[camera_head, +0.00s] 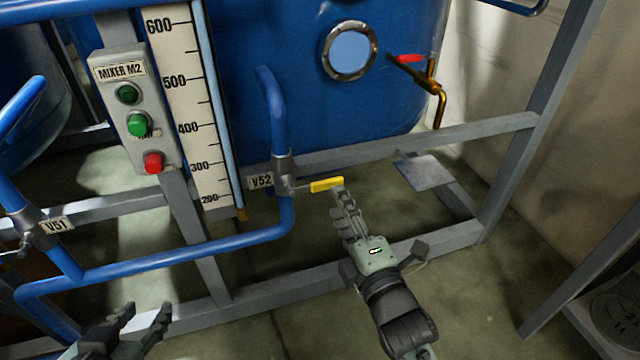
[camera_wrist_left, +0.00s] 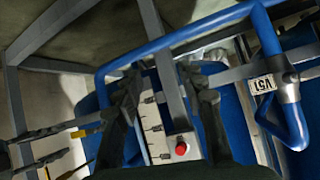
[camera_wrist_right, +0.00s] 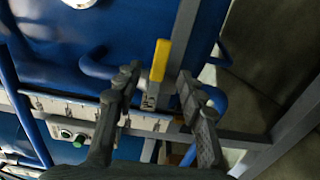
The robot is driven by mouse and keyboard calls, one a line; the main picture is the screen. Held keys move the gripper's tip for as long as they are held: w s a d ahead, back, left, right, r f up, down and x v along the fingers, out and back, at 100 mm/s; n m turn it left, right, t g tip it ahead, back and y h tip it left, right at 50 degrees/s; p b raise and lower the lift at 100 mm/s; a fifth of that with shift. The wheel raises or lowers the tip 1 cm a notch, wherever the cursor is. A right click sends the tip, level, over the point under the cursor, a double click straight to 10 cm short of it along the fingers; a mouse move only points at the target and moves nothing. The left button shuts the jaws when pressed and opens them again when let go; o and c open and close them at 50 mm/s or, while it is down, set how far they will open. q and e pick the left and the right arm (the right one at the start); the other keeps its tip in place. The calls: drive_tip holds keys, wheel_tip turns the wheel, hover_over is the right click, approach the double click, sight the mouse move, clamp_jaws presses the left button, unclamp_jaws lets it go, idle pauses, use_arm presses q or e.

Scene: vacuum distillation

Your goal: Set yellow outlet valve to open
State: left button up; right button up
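The yellow valve handle (camera_head: 326,184) sits on the blue pipe by the V52 label (camera_head: 261,181). It points right, crosswise to the upright pipe. My right gripper (camera_head: 341,196) is just right of and below the handle's free end. In the right wrist view the handle (camera_wrist_right: 160,61) stands ahead, between the lines of the two spread fingers (camera_wrist_right: 158,80), which are open and empty; I cannot tell whether they touch it. My left gripper (camera_head: 146,316) is open and empty at the lower left, far from the handle; its spread fingers show in the left wrist view (camera_wrist_left: 163,76).
Grey frame bars (camera_head: 430,145) and blue piping (camera_head: 170,262) surround the valve. A MIXER M2 button box (camera_head: 133,105) and level scale (camera_head: 185,100) stand left. Valve V51 (camera_head: 38,232) is at far left. A red-handled brass tap (camera_head: 430,85) sticks out of the blue tank.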

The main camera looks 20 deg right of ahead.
sight(329, 186)
drive_tip(key=w, duration=0.7)
drive_tip(key=shift+w, duration=0.15)
drive_tip(key=shift+c, duration=0.2)
drive_tip(key=shift+a, duration=0.1)
clamp_jaws()
